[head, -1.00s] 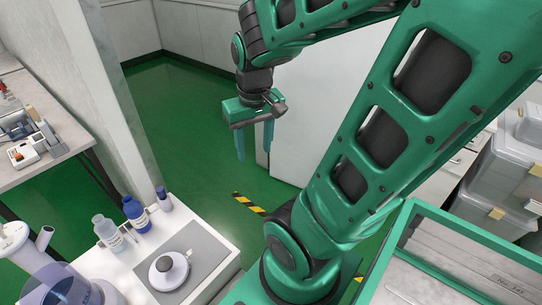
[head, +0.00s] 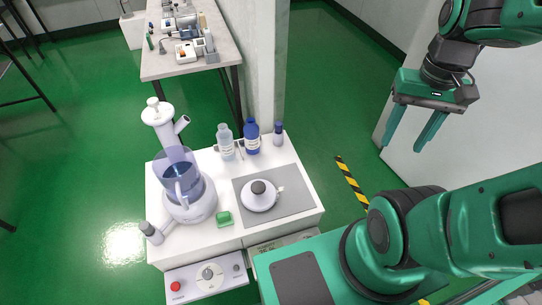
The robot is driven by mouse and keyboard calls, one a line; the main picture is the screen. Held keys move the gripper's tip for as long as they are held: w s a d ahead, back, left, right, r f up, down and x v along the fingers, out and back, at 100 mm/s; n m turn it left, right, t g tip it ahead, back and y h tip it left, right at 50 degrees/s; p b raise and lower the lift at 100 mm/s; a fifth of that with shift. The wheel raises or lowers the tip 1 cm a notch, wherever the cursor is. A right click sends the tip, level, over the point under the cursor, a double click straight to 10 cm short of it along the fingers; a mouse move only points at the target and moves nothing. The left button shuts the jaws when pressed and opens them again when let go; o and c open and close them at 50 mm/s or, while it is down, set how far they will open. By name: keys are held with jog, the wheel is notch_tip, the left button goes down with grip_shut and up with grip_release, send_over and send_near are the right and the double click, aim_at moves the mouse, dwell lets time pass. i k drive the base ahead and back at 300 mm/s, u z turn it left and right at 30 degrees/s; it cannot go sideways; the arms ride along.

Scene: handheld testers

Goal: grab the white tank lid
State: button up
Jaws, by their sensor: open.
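The white tank lid (head: 258,203) is, as far as I can tell, the round white piece with a dark knob on top. It lies on a grey mat (head: 302,203) at the right of a white bench top. My gripper (head: 401,147) is open and empty, with its two green fingers pointing down. It hangs in the air to the right of the bench and the lid, well apart from them. Nothing covers the lid.
A machine with a clear bluish tank (head: 176,172) stands left on the bench. A pale bottle (head: 226,143), a blue bottle (head: 252,138) and a small dark-capped vial (head: 278,135) stand behind the lid. A green block (head: 224,219) lies left of the mat. A wall end (head: 262,60) rises behind.

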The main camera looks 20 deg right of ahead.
aim_at(259, 192)
jog(key=z, duration=0.05)
jog(key=k, duration=0.5)
jog(key=z, duration=0.55)
jog(key=k, duration=1.1)
jog(key=u, duration=0.6)
jog(key=i, duration=1)
